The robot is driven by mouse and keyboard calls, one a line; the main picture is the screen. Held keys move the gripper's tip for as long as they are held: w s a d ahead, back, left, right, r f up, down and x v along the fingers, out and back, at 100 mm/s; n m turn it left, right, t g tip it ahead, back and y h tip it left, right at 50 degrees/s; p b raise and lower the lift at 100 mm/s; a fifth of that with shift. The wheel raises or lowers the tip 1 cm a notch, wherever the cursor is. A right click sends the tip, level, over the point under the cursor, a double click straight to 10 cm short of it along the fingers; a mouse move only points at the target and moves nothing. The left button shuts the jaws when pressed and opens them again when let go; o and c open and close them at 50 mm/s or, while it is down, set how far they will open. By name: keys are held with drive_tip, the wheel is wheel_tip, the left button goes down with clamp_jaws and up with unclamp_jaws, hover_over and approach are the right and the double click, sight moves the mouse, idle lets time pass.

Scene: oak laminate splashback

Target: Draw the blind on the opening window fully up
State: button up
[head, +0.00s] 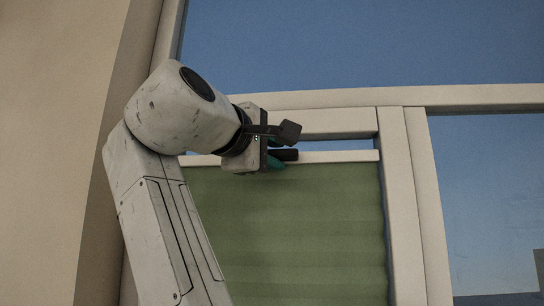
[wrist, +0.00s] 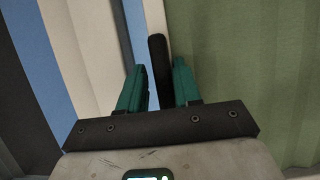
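The green pleated blind (head: 300,225) covers the opening window from a pale rail (head: 335,156) downward; its lower end is out of view. A narrow strip of blue shows between this rail and the window frame above. A dark bar-shaped handle (head: 289,155) stands at the rail. My gripper (head: 275,153) is at the handle, with its teal fingers above and below it. In the wrist view the handle (wrist: 160,75) lies between the two fingers (wrist: 160,85), close to the right one, with a slim gap at the left one. The gripper looks open around it.
The pale frame bar (head: 320,122) runs just above the gripper. An upright post (head: 408,200) stands right of the blind, with another pane (head: 485,200) beyond. A beige wall (head: 50,130) is at the left. A large pane (head: 360,45) lies above.

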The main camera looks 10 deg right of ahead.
drive_tip(key=shift+o, duration=1.2)
drive_tip(key=shift+s, duration=0.1)
drive_tip(key=shift+s+a+f, duration=0.1)
drive_tip(key=shift+s+a, duration=0.15)
drive_tip(key=shift+a, duration=0.05)
drive_tip(key=b+v, duration=0.3)
drive_tip(key=v, duration=0.7)
